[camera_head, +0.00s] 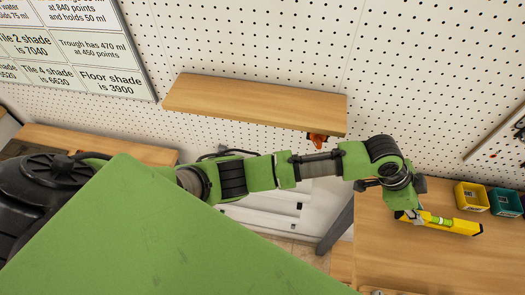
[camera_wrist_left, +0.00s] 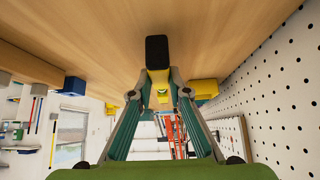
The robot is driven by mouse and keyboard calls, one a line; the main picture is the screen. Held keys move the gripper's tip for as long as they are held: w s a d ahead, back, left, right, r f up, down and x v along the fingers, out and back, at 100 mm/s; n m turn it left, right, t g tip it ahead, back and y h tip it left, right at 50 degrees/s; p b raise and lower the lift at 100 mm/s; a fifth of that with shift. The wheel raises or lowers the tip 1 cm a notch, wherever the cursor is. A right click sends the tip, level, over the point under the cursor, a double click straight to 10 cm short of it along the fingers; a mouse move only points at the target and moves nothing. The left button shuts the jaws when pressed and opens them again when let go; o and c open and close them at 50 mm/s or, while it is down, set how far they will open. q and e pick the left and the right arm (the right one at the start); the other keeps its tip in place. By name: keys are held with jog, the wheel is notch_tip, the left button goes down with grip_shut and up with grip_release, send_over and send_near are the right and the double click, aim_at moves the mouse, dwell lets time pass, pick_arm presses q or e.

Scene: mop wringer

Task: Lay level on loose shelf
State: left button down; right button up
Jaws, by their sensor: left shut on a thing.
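The level (camera_head: 455,225) is a yellow bar with a green vial. My right gripper is not in view.
Yellow (camera_head: 472,195) and teal (camera_head: 505,202) bins stand on the right workbench (camera_head: 400,262), just behind the level. A red-orange part (camera_head: 318,140) shows under the shelf's right end. Another wooden bench (camera_head: 95,141) is at left. A printed board (camera_head: 75,45) hangs on the pegboard.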

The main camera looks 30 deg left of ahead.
pick_arm(q)
jog(key=shift+r+p, duration=1.45)
jog(key=shift+r, duration=0.4)
jog(key=shift+a, duration=0.1)
